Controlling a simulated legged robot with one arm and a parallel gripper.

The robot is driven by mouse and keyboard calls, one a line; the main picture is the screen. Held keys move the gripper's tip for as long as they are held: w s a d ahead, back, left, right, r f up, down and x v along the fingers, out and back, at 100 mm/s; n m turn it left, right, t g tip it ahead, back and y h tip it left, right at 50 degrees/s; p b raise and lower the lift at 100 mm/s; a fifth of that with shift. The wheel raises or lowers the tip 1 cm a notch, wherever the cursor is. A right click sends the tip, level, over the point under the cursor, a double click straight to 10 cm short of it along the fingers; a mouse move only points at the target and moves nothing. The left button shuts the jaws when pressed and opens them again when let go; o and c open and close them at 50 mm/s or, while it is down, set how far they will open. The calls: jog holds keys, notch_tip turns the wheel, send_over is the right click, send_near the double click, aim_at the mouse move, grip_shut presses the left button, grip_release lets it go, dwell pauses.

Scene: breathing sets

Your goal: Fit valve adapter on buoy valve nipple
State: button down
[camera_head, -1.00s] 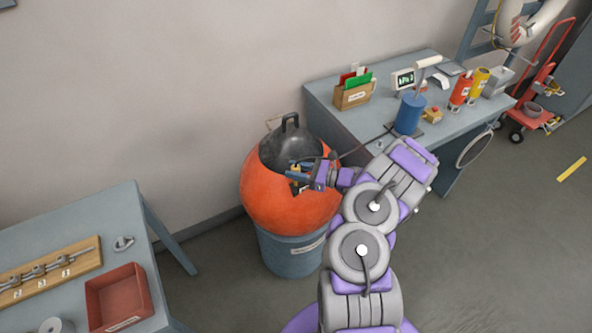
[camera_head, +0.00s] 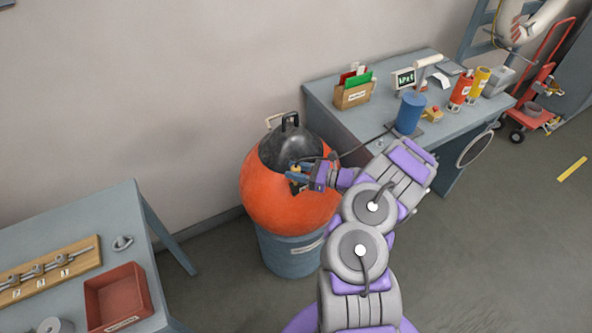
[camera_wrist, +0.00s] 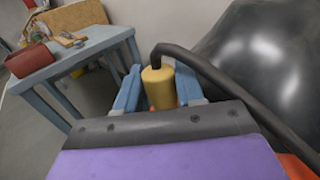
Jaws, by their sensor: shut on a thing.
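An orange buoy (camera_head: 275,200) with a black cap (camera_head: 282,145) sits upright on a blue-grey drum. My gripper (camera_head: 295,171) is at the right front of the black cap. In the wrist view its blue fingers (camera_wrist: 158,92) are shut on a yellow cylindrical valve adapter (camera_wrist: 158,90), which stands upright between them. A black hose (camera_wrist: 215,75) bends out of the adapter's top and runs to the right. The buoy's valve nipple is hidden, so I cannot tell whether the adapter touches it. The black cap (camera_wrist: 270,60) fills the right of the wrist view.
A right bench (camera_head: 350,115) holds a blue pump (camera_head: 410,113), a gauge display (camera_head: 403,79) and a card box (camera_head: 353,94). A left table (camera_head: 125,215) holds a red tray (camera_head: 118,297) and a wooden rack (camera_head: 50,272). Open floor lies between the table and drum.

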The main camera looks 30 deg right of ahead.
jog(key=shift+f+b, duration=0.8)
jog(key=shift+f, duration=0.5)
jog(key=c, duration=0.6)
grip_release()
jog(key=shift+s+d, duration=0.1)
jog(key=p+v, duration=0.3)
jog(key=v, duration=1.4)
